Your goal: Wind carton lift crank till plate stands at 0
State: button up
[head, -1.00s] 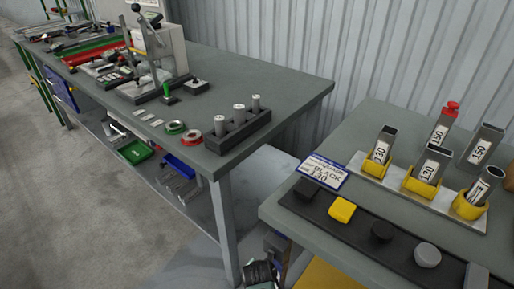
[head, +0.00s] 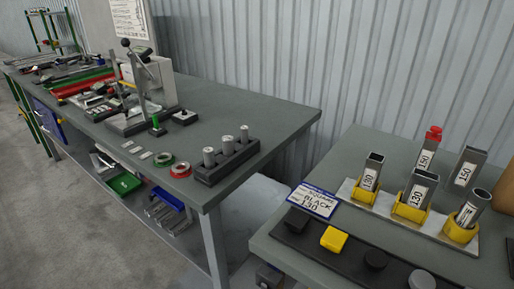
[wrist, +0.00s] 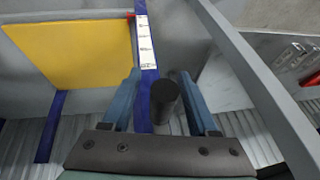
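In the wrist view, my gripper (wrist: 160,75) is open, with a blue finger on each side of a dark round crank knob (wrist: 165,100). The knob shows between the fingers, with a visible gap on the left; I cannot tell how deep it sits between them. The yellow lift plate (wrist: 75,48) is at the upper left. A blue post with a white scale strip (wrist: 145,42) runs beside it, and a small red pointer (wrist: 131,16) sits near the top of the strip. The scale figures are too small to read. The crank arm is mostly hidden. The head view does not show my gripper.
A grey table leg or rail (wrist: 255,75) slants close on the right in the wrist view. In the head view, the right table (head: 285,240) holds tubes in yellow holders (head: 411,207) and a label card (head: 314,200). The long bench (head: 255,105) stands left, with floor between.

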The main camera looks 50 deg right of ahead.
jog(key=shift+a, duration=0.1)
jog(key=p+v, duration=0.4)
jog(key=v, duration=0.9)
dwell(0.4)
